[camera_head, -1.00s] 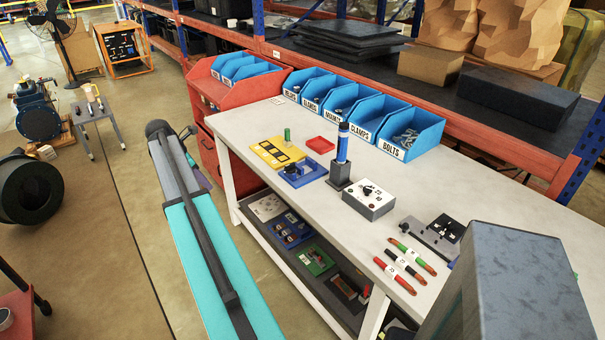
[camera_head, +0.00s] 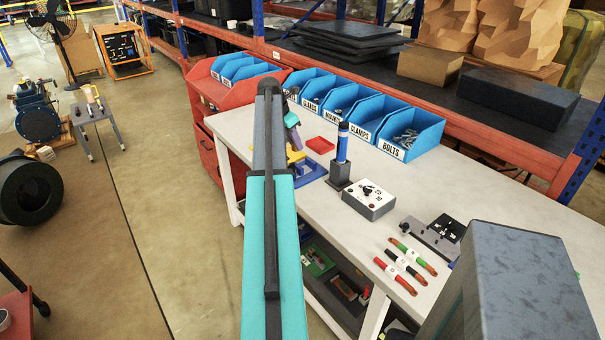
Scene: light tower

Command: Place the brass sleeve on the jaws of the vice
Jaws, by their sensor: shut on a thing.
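My arm reaches up the picture, and its wrist end, with purple and teal parts, shows just right of the arm over the left part of the workbench (camera_head: 375,228). The fingers of my gripper (camera_head: 295,138) are too small and too covered to make out, and so is anything between them. I cannot pick out the brass sleeve in this view. A low grey fixture with a black block (camera_head: 436,238) lies toward the bench's right side. It may be the vice, but I cannot tell for sure.
A dark post with a blue top (camera_head: 341,158) stands upright on the bench, beside a grey switch box (camera_head: 368,200). A large grey block (camera_head: 515,290) covers the near right.

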